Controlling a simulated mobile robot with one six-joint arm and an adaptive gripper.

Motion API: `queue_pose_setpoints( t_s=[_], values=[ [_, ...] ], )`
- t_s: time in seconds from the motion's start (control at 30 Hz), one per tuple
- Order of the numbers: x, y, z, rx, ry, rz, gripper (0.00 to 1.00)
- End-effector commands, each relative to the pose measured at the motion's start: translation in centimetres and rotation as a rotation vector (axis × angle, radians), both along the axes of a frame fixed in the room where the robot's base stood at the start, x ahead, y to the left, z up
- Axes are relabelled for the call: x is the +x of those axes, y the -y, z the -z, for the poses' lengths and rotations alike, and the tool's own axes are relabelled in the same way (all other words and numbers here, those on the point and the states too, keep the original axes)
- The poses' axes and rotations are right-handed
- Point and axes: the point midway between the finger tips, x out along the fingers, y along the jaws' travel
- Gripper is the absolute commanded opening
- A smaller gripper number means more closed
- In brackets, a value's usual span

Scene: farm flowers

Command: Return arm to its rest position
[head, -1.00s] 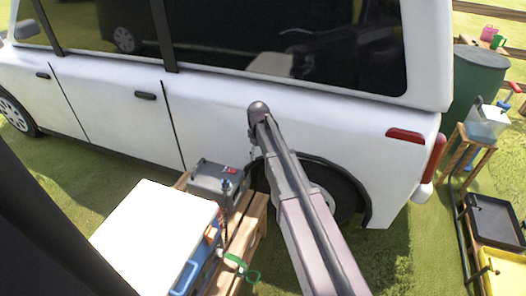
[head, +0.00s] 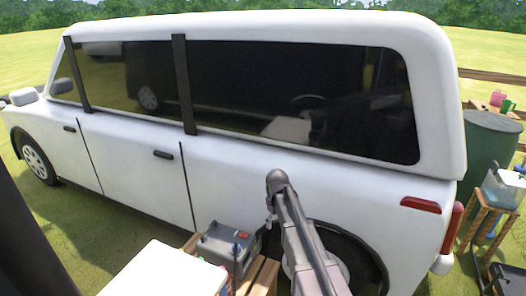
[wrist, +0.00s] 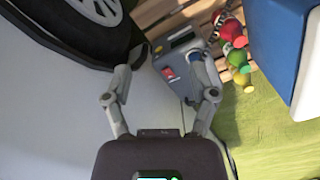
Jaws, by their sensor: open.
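My gripper (wrist: 158,97) shows in the wrist view with its two fingers spread apart and nothing held between them. Beyond the fingers, a grey box with a red switch (wrist: 182,68) stands on wooden slats; it looks apart from the fingers, though the gap is hard to judge. In the head view my arm (head: 303,240) reaches up from the bottom toward the side of the white car (head: 235,165), above its rear wheel. The gripper's fingers are hidden in the head view. The grey box (head: 228,247) stands left of my arm there.
A white-topped cooler (head: 165,272) sits beside the grey box on a wooden pallet (head: 262,277). In the wrist view are a blue and white container (wrist: 278,45) and small red, yellow and green items (wrist: 235,50). A green barrel (head: 490,150) and wooden stand (head: 480,225) are at right.

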Motion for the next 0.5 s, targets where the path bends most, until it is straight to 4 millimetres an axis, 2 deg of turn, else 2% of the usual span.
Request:
queue_pose_setpoints(
  t_s=[0.17, 0.27, 0.5],
  values=[
    [-1.5, 0.9, -1.0, 0.0, 0.0, 0.038, 0.74],
    [-3.2, 1.8, -2.0, 0.0, 0.0, 0.083, 0.74],
    [-9.2, 4.7, -5.4, 0.0, 0.0, 0.253, 0.74]
  ],
)
